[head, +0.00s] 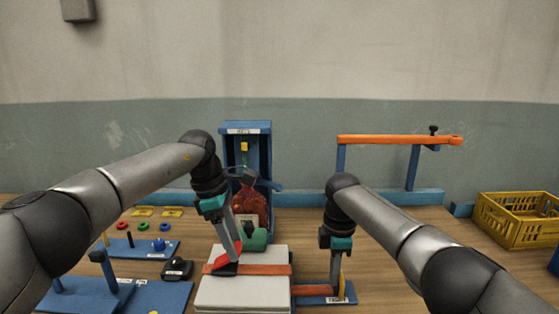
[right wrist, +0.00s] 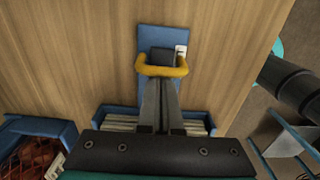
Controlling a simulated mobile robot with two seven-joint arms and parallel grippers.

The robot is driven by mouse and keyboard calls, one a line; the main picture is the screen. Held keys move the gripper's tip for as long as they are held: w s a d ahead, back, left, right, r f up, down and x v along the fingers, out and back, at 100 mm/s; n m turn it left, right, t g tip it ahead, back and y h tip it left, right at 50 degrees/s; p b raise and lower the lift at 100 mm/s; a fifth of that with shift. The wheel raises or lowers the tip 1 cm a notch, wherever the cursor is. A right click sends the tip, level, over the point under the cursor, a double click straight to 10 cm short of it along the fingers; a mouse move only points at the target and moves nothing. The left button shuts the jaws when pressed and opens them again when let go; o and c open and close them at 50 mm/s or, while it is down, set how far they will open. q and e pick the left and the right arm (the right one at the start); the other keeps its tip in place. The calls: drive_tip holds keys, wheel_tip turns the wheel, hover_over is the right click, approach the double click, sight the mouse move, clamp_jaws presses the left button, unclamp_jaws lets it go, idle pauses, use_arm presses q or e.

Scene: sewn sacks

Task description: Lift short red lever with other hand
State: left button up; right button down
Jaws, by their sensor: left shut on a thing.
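My left gripper (head: 228,268) is down at an orange-red bar (head: 265,269) lying across a white sack-like block (head: 243,293). It is shut on the bar near its left part; the fingertips hide the contact. A shorter orange-red piece (head: 311,290) lies lower, right of the block, on a blue base. My right gripper (head: 335,292) points down at that base's right end. In the right wrist view its fingers (right wrist: 160,82) are close together at a yellow loop handle (right wrist: 162,70) above a blue plate (right wrist: 160,34). I cannot tell whether they hold the handle.
A blue frame (head: 233,160) with a red mesh sack (head: 249,207) stands behind the block. A long orange bar (head: 385,140) on blue posts is at the back right. A yellow crate (head: 515,220) stands far right. Blue boards with pegs and rings (head: 142,248) fill the left.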

use_arm(q)
drive_tip(key=shift+w+a+r, duration=0.1)
drive_tip(key=shift+a, duration=0.15)
drive_tip(key=shift+a+r, duration=0.4)
drive_tip(key=shift+a, duration=0.2)
drive_tip(key=shift+a+r, duration=0.3)
drive_tip(key=shift+a, duration=1.3)
clamp_jaws()
drive_tip(key=shift+d, duration=0.1)
drive_tip(key=shift+d+r, duration=0.1)
